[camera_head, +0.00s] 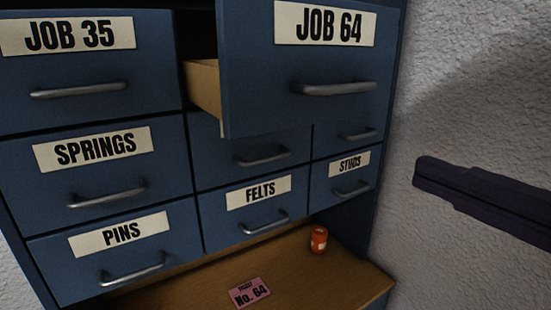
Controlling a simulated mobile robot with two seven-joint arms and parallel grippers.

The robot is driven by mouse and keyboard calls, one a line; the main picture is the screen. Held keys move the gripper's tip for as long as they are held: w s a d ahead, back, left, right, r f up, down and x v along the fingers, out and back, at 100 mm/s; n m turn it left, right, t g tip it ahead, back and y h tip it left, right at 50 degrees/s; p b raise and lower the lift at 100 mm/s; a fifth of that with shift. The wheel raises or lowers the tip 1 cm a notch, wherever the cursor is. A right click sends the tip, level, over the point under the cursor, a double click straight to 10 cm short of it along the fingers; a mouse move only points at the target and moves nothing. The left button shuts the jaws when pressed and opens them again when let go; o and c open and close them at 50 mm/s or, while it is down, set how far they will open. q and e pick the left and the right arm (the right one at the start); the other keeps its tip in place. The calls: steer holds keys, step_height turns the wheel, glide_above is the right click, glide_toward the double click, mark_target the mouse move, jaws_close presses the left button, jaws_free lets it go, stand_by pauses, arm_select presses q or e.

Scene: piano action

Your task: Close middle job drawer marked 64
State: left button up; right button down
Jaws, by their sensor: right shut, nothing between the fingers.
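The blue drawer labelled JOB 64 (255,90) is in the upper middle of the cabinet. It stands pulled out toward me, and its pale wooden side (203,88) shows at the left. A grey bar handle (333,89) runs across its front. The inside of the drawer is hidden. My right gripper (421,172) is a dark shape at the right, shut and empty, pointing left. In the picture it is right of and below the drawer, against the wall, and apart from the handle. My left gripper is not in view.
Drawers JOB 35 (150,92), SPRINGS (170,165), PINS (185,235), FELTS (225,222) and STUDS (325,183) look shut. A wooden ledge (200,292) below holds an orange jar (319,240) and a pink No. 64 card (249,292). A rough pale wall (470,90) is at right.

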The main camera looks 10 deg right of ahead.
steer(key=p, duration=0.6)
glide_toward(310, 124)
steer(key=x, duration=0.5)
steer(key=shift+w+a+r, duration=0.15)
steer(key=shift+w, duration=0.2)
steer(key=shift+w+a, duration=0.2)
steer(key=shift+w, duration=0.35)
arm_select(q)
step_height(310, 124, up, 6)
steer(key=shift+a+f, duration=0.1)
